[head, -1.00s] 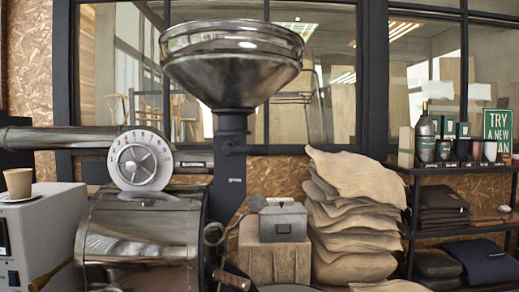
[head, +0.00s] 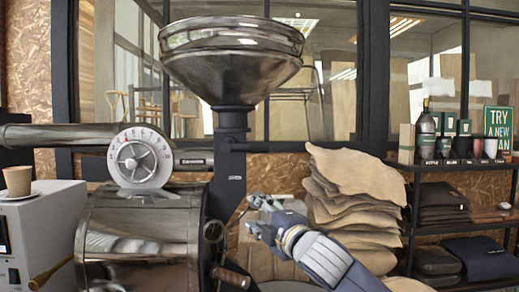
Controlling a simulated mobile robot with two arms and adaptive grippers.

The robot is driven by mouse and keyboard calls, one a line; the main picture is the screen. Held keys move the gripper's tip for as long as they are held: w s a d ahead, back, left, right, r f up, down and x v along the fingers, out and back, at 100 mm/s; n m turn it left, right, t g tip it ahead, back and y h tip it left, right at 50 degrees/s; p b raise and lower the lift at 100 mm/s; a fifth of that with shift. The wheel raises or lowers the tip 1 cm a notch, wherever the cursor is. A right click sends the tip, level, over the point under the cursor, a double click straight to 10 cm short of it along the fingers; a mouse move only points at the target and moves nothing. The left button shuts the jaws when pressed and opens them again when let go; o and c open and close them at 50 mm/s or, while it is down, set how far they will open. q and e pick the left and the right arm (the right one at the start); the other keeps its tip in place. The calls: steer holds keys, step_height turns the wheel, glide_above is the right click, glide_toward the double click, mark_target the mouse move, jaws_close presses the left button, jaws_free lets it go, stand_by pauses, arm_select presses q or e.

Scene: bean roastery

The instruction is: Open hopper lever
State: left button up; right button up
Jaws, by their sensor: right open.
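The steel hopper (head: 232,60) stands above the roaster on a dark neck (head: 232,125). A small pale label shows on the dark column below the neck. A small round knob (head: 227,147) sits on the neck, and a dark bar runs right from it at that height; I cannot tell whether this is the lever or the window sill. My right gripper (head: 254,217) is open and empty, right of and below the neck, apart from it. My left gripper is not in view.
The roaster drum (head: 140,235) with its dial (head: 139,158) fills the left. Stacked burlap sacks (head: 350,185) stand right of the neck, behind my right arm. A shelf (head: 450,168) with goods is far right. A cup (head: 17,180) stands on a white machine (head: 40,225) at left.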

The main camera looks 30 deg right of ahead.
mark_target(263, 149)
steer(key=s+d+r+n+t, duration=0.1)
steer(key=d+r, duration=0.1)
steer(key=r, duration=0.4)
steer(key=s+d+r+n+t, duration=0.1)
steer(key=s+d+r+t, duration=0.1)
steer(key=r, duration=0.5)
steer(key=shift+h, duration=0.3)
steer(key=p+x, duration=0.1)
steer(key=x, duration=0.2)
steer(key=p+x, duration=0.2)
steer(key=x, duration=0.1)
steer(key=p+x, duration=0.1)
steer(key=x, duration=0.2)
steer(key=shift+w+a+f, duration=0.1)
steer(key=shift+w+f, duration=0.15)
steer(key=shift+w, duration=0.1)
steer(key=shift+w+p, duration=0.35)
steer(key=shift+w, duration=0.3)
steer(key=shift+c, duration=0.6)
jaws_close()
